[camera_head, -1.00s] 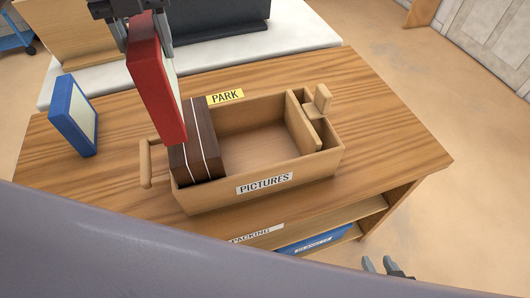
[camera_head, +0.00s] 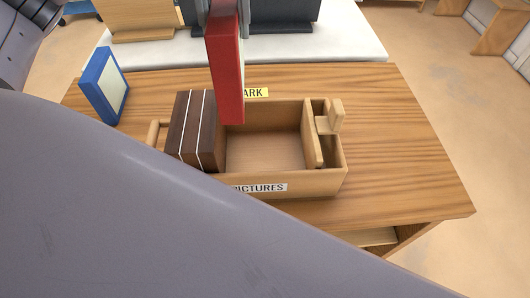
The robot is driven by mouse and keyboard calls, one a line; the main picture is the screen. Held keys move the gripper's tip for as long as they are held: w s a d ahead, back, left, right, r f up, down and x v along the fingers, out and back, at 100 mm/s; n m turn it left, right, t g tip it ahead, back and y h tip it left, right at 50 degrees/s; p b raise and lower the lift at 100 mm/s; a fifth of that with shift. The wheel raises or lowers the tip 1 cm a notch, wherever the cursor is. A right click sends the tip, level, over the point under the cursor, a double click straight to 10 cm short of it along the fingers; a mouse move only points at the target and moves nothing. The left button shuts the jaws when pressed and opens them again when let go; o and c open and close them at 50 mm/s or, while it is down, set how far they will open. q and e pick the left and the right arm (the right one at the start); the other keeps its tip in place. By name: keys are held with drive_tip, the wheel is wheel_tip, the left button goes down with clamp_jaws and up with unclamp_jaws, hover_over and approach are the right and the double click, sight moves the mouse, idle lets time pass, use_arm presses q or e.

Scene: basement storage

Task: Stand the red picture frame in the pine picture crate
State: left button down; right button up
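The red picture frame (camera_head: 224,65) hangs upright in my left gripper (camera_head: 224,18), which is shut on its upper part. The pine picture crate (camera_head: 318,184) stands on the wooden table with a PICTURES label on its front. The red frame's lower end overlaps the crate's back wall in view, just right of the dark brown pieces (camera_head: 190,130) that fill the crate's left end. It appears to be above the crate; its exact height is hard to tell. The crate's middle is empty. My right gripper is not in view.
A pine divider (camera_head: 309,135) and a small wooden block (camera_head: 336,114) are at the crate's right end. A blue frame (camera_head: 98,88) stands on the table (camera_head: 400,150) at left. My grey arm link hides the lower left.

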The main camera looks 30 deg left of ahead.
use_arm(q)
drive_tip(key=shift+d+f, duration=0.1)
drive_tip(key=shift+f, duration=0.05)
wheel_tip(320, 180, down, 6)
drive_tip(key=shift+b, duration=0.9)
wheel_tip(320, 180, down, 9)
drive_tip(key=shift+r, duration=0.2)
wheel_tip(320, 180, down, 5)
